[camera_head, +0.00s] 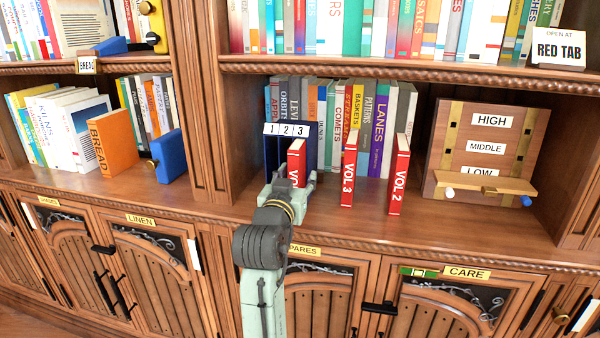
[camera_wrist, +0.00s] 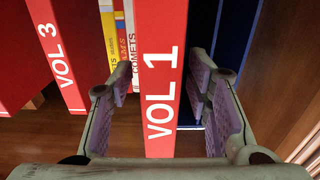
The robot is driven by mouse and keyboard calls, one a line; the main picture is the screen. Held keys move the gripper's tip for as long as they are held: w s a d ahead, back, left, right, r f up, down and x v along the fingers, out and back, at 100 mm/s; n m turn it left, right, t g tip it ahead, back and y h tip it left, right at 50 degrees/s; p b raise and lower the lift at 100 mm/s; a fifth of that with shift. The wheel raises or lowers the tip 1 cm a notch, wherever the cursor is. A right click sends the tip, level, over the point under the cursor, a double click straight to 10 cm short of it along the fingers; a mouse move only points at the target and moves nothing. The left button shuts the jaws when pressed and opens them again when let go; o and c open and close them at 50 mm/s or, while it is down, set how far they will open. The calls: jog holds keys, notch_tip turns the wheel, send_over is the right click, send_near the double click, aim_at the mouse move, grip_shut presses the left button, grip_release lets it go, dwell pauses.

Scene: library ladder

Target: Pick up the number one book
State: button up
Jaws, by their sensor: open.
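The red VOL 1 book (camera_wrist: 160,75) stands upright in the wrist view, its spine facing me. In the head view its upper part shows as a red spine (camera_head: 296,163) above my gripper, and its lower part is hidden. My gripper (camera_head: 297,190) is open at the book. In the wrist view the two fingers of my gripper (camera_wrist: 163,90) stand one on each side of the spine, with gaps beside it. The red VOL 3 book (camera_head: 348,170) and VOL 2 book (camera_head: 398,174) stand upright to the right on the same shelf.
A dark blue holder labelled 1 2 3 (camera_head: 286,130) stands just behind VOL 1. A row of books (camera_head: 375,125) lines the back. A wooden HIGH, MIDDLE, LOW rack (camera_head: 484,160) stands at right. Shelf in front of VOL 3 and VOL 2 is clear.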

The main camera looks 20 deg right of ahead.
jog(key=shift+c, duration=0.4)
grip_shut()
